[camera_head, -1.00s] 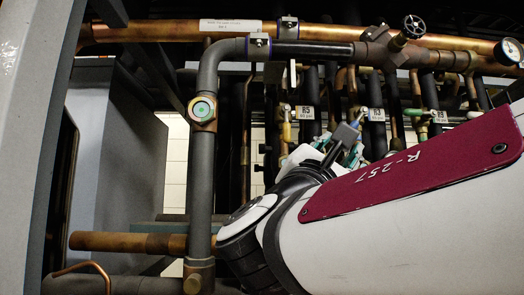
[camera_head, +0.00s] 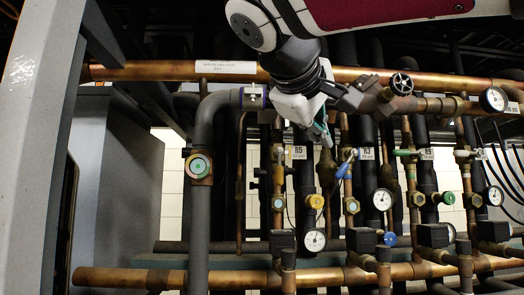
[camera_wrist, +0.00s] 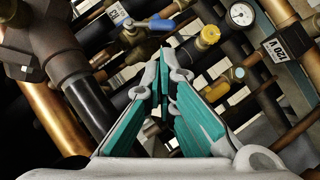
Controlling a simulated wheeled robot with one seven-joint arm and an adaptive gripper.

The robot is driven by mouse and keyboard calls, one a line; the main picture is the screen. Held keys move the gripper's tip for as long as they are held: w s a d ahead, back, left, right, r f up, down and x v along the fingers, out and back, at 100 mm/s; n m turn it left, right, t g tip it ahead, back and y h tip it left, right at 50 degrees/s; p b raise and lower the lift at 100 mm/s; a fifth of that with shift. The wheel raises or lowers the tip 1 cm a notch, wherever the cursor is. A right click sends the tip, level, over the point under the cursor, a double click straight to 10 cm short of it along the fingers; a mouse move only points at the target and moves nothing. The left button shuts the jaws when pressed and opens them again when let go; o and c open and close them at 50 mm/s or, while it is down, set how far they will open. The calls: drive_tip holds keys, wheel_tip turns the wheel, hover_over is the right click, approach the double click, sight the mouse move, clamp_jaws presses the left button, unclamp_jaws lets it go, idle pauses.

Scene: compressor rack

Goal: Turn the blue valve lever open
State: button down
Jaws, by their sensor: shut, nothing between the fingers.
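The blue valve lever (camera_head: 345,167) sits on a vertical copper pipe just below and right of my gripper in the head view. It slants, lower end to the left. In the wrist view the blue lever (camera_wrist: 154,25) lies beyond the fingertips, toward the top. My gripper (camera_head: 326,140) hangs from above with its green-padded fingers pointing down and right. In the wrist view my gripper (camera_wrist: 163,85) is shut and empty, fingertips together. The fingertips appear close to the lever, but I cannot tell whether they touch it.
A yellow knob (camera_head: 315,201) stands lower left of the lever. A pressure gauge (camera_head: 382,199) is at its lower right. A green lever valve (camera_head: 407,153) is to the right. A thick horizontal copper pipe (camera_head: 140,74) and a round handwheel (camera_head: 402,84) lie above. Pipes crowd the area.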

sight(341, 177)
drive_tip(key=x, duration=0.9)
drive_tip(key=shift+w, duration=0.45)
drive_tip(key=shift+d+f+n+t+h+b, duration=0.15)
drive_tip(key=shift+f+n+h+b, duration=0.1)
drive_tip(key=shift+f+n+b, duration=0.25)
drive_tip(key=shift+d+f+n+t+h+b, duration=0.1)
drive_tip(key=shift+f+n+t+h+b, duration=0.15)
drive_tip(key=shift+b, duration=0.4)
drive_tip(key=f+n+h+b, duration=0.1)
drive_tip(key=b, duration=0.1)
drive_tip(key=d+f+n+t+b, duration=0.1)
drive_tip(key=b, duration=0.1)
drive_tip(key=shift+d+n+h+b, duration=0.1)
drive_tip(key=shift+n+h+b, duration=0.2)
drive_tip(key=shift+n+h, duration=0.1)
drive_tip(key=shift+d+f+b, duration=0.15)
drive_tip(key=shift+b, duration=0.15)
drive_tip(key=shift+d+f+b, duration=0.15)
drive_tip(key=shift+d+b, duration=0.05)
drive_tip(key=shift+b, duration=0.1)
idle(0.5)
